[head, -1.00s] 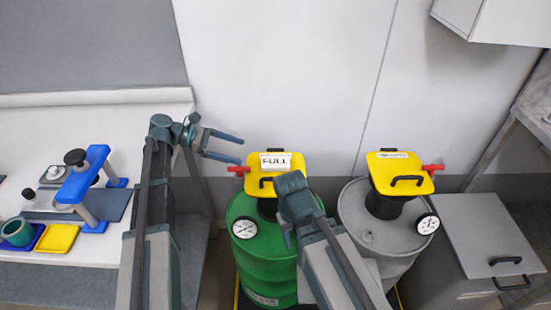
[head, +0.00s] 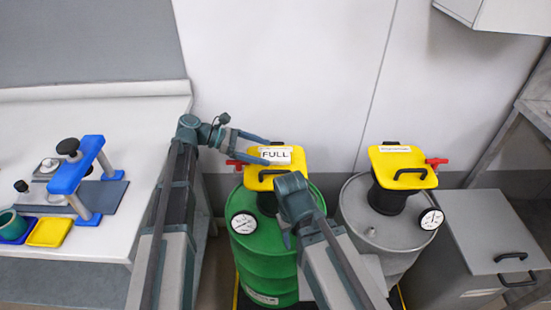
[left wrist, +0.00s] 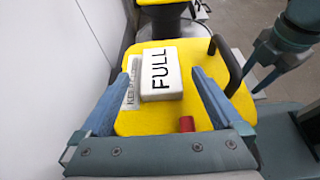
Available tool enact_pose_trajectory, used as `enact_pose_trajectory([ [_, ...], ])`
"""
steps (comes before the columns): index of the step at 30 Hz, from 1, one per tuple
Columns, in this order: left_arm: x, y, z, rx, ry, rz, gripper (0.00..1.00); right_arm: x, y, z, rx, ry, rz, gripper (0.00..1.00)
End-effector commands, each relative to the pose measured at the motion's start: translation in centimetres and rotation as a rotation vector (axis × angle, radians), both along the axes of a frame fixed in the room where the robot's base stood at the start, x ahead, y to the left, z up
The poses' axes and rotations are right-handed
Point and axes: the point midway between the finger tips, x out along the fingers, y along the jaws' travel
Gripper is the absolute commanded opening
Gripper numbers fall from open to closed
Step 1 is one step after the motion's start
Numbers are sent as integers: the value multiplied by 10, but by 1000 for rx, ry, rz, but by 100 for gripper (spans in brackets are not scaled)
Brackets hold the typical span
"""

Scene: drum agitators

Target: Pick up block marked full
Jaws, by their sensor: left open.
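The white block marked FULL (head: 275,155) lies on the yellow top (head: 299,165) of the green drum (head: 268,255). In the left wrist view the block (left wrist: 161,72) lies ahead between the two blue fingers, beside a printed label on the yellow top. My left gripper (head: 262,150) is open and reaches in from the left at the block's left end. The same gripper shows in the left wrist view (left wrist: 160,95) with a gap to the block on each side.
A grey drum (head: 375,225) with a yellow top (head: 403,166) stands to the right, beside a grey chest (head: 495,230). A red handle (head: 236,164) juts from the green drum's top. The bench (head: 120,210) at left holds a blue stand (head: 80,170) and a yellow tray (head: 49,232).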

Motion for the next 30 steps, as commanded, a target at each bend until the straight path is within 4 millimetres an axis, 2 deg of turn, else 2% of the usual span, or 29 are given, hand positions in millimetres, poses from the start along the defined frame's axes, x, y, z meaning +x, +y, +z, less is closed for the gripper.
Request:
enact_pose_trajectory([
  [3,-1,-18,-10,0,-1,-4,100,0,0,-10,0,0,0,50],
  [6,-1,-28,-13,0,0,-2,100,0,0,-13,0,0,0,50],
  [13,0,-30,-12,0,0,0,100,0,0,-12,0,0,0,50],
  [27,0,-29,-12,0,0,0,15,0,0,-12,0,0,0,50],
  [30,0,-29,-12,0,0,0,13,0,0,-12,0,0,0,50],
])
